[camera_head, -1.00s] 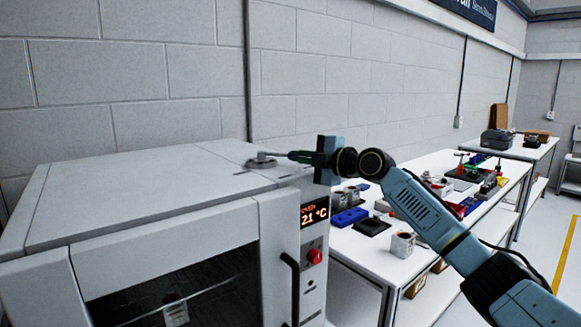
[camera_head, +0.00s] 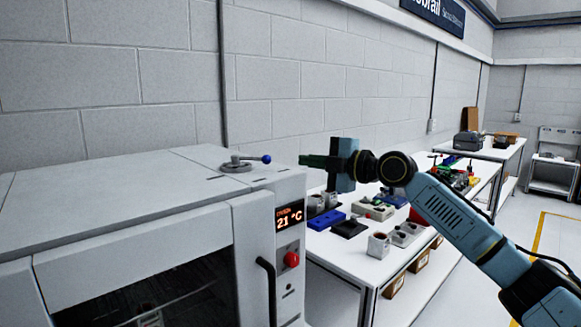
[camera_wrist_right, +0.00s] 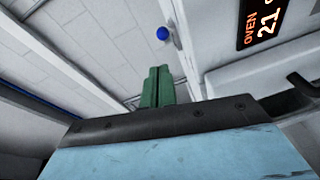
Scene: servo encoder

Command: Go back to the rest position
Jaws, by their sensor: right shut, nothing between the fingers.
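My right gripper (camera_head: 304,160) is in the air beside the oven's right end, above the front of the workbench. Its green fingers point left and are closed together with nothing between them. They also show closed in the right wrist view (camera_wrist_right: 158,72). The lever (camera_head: 238,165) on top of the grey oven (camera_head: 130,195) ends in a blue ball (camera_head: 266,159). A gap separates the ball from my fingertips. The blue ball also shows in the right wrist view (camera_wrist_right: 162,33). My left gripper is not in view.
The oven's display (camera_head: 290,216) reads 21 °C above a red button (camera_head: 291,259). The white workbench (camera_head: 338,262) holds mugs, a blue block (camera_head: 326,219) and several small parts below my right arm. A second table (camera_head: 505,152) stands farther back. Floor is open at the right.

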